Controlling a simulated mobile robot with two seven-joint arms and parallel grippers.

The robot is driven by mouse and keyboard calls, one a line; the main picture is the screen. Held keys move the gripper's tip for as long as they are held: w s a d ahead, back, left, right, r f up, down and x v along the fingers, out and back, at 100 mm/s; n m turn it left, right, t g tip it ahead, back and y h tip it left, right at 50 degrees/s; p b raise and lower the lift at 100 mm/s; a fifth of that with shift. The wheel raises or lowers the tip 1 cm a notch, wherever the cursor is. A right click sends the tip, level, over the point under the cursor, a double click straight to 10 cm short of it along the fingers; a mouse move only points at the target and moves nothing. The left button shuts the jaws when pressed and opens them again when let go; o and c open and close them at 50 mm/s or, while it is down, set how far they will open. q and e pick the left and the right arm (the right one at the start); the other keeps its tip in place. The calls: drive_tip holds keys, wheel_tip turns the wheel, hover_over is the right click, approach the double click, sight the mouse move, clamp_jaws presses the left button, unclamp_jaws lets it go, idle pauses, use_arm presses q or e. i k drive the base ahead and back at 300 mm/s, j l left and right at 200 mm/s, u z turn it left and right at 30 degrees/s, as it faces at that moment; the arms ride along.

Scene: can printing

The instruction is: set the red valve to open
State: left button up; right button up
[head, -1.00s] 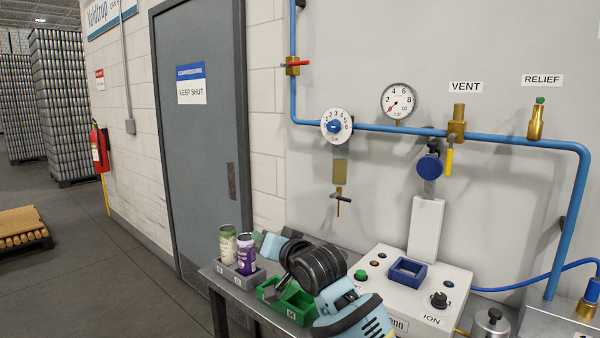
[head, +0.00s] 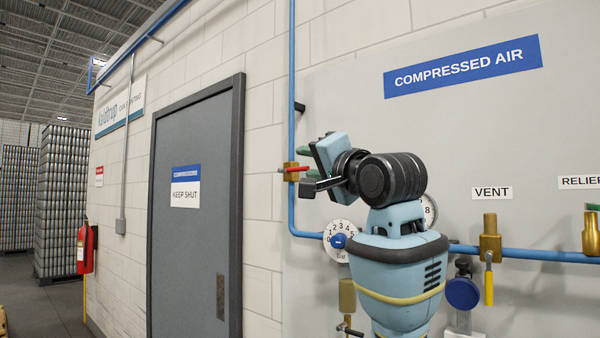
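The red valve has a brass body (head: 289,173) on the vertical blue pipe and a red lever (head: 298,169). The lever points right, crosswise to the pipe. My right gripper (head: 308,166) has come up from below and is just right of the valve. Its fingers are apart, one above and one below the lever's height, with the lever's tip near the gap. I cannot tell whether they touch it. My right wrist hides the wall behind it. My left gripper is not in view.
A regulator dial (head: 341,240) sits below the valve, and my arm partly covers a gauge (head: 429,210). The vent valve (head: 490,250) with a yellow lever is farther right. A grey door (head: 195,230) stands to the left.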

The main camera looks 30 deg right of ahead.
sight(302, 168)
drive_tip(key=i+l, duration=0.8)
